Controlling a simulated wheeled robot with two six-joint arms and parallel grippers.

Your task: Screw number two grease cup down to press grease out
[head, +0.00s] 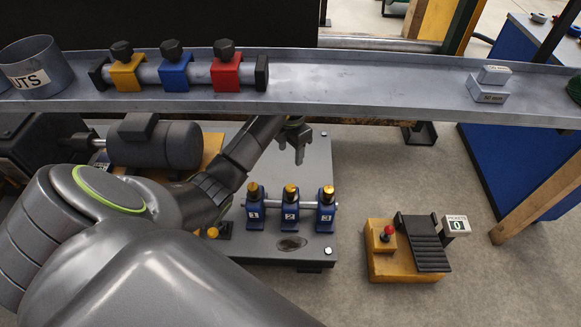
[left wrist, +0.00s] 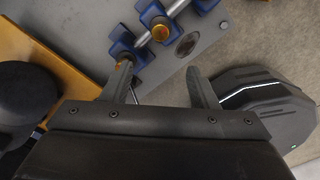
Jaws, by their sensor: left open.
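Three blue blocks with brass caps, numbered 1, 2 and 3, stand in a row on a rod over a grey plate. The number two grease cup (head: 290,203) is the middle one, upright. In the left wrist view the middle brass cap (left wrist: 160,32) shows beyond the fingertips; its number cannot be read there. The number one cup (head: 254,204) and number three cup (head: 326,209) flank it. My left gripper (head: 290,151) is open and empty, fingers pointing down, behind and above the cups, apart from cup two. My right gripper is not in view.
A dark patch (head: 290,243) lies on the plate in front of cup two. A motor (head: 154,143) stands left of the plate. A long metal shelf (head: 350,85) crosses above.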

